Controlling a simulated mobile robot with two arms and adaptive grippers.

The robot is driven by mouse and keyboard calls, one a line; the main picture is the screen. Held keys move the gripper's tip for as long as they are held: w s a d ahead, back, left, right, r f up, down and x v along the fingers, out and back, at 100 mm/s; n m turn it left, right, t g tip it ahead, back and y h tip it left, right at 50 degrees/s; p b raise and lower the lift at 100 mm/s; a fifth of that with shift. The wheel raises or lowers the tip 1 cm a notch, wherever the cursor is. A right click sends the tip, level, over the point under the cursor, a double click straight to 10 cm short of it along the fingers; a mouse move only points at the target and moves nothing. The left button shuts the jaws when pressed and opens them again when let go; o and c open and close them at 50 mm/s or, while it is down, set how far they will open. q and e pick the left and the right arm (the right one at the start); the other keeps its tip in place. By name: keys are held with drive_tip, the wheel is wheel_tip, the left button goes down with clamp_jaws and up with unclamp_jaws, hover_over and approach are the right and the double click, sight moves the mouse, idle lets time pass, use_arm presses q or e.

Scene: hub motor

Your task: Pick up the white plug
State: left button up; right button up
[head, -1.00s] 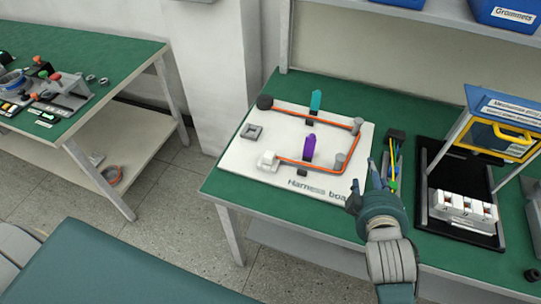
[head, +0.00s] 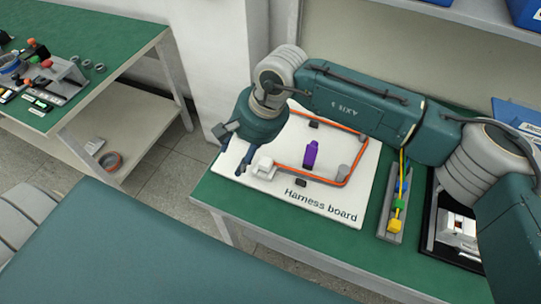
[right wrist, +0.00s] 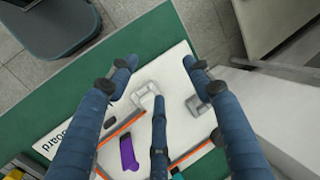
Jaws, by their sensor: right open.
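The white plug (head: 263,168) sits on the harness board (head: 322,203) near its left side, at the end of the orange cable (head: 348,172). My right gripper (head: 236,155) is over the board's left edge, just left of the plug in the head view. In the right wrist view the plug (right wrist: 146,90) lies between the spread fingers of my right gripper (right wrist: 158,75), partly behind the middle finger. The gripper is open and empty; I cannot tell its exact height above the plug. My left gripper is not in view.
A purple clip (head: 310,153) stands on the board right of the plug. A grey square socket (right wrist: 198,104) lies near the right finger. A tray with coloured tools (head: 393,210) is right of the board. My right arm covers the board's back.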

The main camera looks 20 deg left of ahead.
drive_tip(key=t+h, duration=0.2)
approach(266, 161)
drive_tip(key=s+r, duration=0.1)
drive_tip(key=r, duration=0.1)
drive_tip(key=shift+n, duration=0.5)
drive_tip(key=p+x, duration=0.1)
drive_tip(key=x, duration=0.3)
drive_tip(key=shift+f+p, duration=0.35)
drive_tip(key=shift+f, duration=0.05)
drive_tip(key=shift+w+f, duration=0.1)
drive_tip(key=shift+f, duration=0.25)
drive_tip(key=shift+w+a+f+p, duration=0.1)
drive_tip(key=shift+w+f+p, duration=0.05)
drive_tip(key=shift+f+p, duration=0.4)
drive_tip(key=p+x, duration=0.1)
drive_tip(key=x, duration=0.2)
drive_tip(key=shift+w+f, duration=0.15)
drive_tip(key=shift+w, duration=0.05)
drive_tip(key=shift+w+f+p, duration=0.15)
drive_tip(key=shift+f+p, duration=0.15)
drive_tip(key=shift+f, duration=0.25)
drive_tip(key=shift+r, duration=0.1)
clamp_jaws()
